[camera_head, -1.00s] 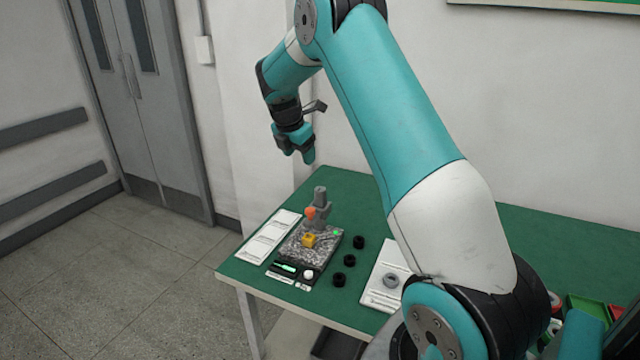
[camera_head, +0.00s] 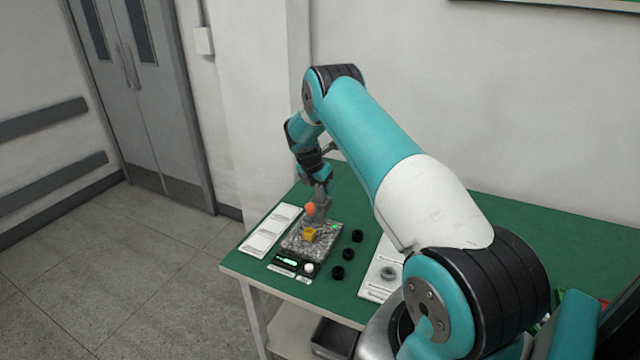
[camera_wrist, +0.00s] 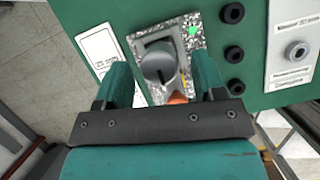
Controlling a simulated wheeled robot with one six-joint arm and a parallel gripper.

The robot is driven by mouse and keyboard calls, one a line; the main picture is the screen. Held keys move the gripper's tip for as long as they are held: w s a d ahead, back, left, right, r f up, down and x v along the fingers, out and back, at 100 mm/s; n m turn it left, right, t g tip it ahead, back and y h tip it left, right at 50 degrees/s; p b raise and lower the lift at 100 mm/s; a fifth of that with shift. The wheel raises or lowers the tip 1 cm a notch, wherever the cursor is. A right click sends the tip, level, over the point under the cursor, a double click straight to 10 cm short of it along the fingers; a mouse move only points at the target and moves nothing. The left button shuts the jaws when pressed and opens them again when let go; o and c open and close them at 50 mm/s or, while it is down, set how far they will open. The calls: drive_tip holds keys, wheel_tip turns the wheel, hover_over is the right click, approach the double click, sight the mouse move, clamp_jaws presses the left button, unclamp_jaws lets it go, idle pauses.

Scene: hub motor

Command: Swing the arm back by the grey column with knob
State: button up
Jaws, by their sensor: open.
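The grey column with knob (camera_head: 318,210) stands upright on a speckled plate (camera_head: 326,237) at the left end of the green table. An orange ball-shaped part (camera_head: 310,209) and a yellow block (camera_head: 309,234) sit close to it. My gripper (camera_head: 318,185) is just above and around the column's top, which it partly hides in the head view. In the wrist view my gripper (camera_wrist: 160,75) is open, with the grey knob (camera_wrist: 158,66) between and beyond its fingers. Whether a finger touches it I cannot tell.
On the green table (camera_head: 560,240), several black rings (camera_head: 348,254) lie right of the plate. A white card with a grey ring (camera_head: 388,272) lies further right. A white sheet (camera_head: 268,232) lies left, and a small black panel with green display (camera_head: 291,261) in front.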

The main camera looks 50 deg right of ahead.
drive_tip(key=shift+x, duration=0.9)
drive_tip(key=shift+c, duration=0.2)
clamp_jaws()
drive_tip(key=shift+s, duration=0.1)
